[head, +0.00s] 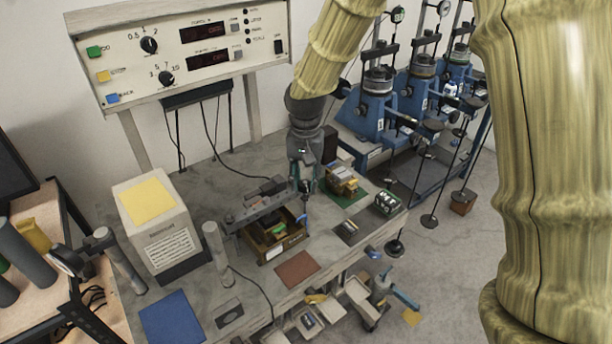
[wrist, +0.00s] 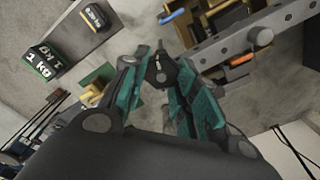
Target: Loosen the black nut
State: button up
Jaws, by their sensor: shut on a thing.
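The black nut (wrist: 160,72) shows in the wrist view as a small dark piece with a light mark. It sits between the teal fingertips of my gripper (wrist: 158,62), which is shut on it. In the head view my gripper (head: 306,184) points down over the bench, just right of the metal beam's end. The nut is too small and too covered by the fingers to make out there. What lies under the nut is hidden by the fingers in the wrist view.
A metal beam with holes (head: 262,207) lies over a wooden box (head: 262,252) beside my gripper. A brass-coloured device (head: 342,178) and a 1 kg weight (head: 388,202) stand to the right. A brown mat (head: 297,269) lies at the front edge. Blue machines (head: 420,92) stand behind.

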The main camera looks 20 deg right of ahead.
jog(key=n+p, duration=0.2)
jog(key=n, duration=0.4)
jog(key=shift+a+r, duration=0.1)
jog(key=n+p, duration=0.1)
jog(key=n, duration=0.5)
jog(key=shift+a+n, duration=0.1)
jog(key=shift+n, duration=0.2)
dwell(0.3)
jog(key=o, duration=1)
notch_tip(320, 180, up, 12)
jog(key=shift+f, duration=0.1)
jog(key=shift+d, duration=0.2)
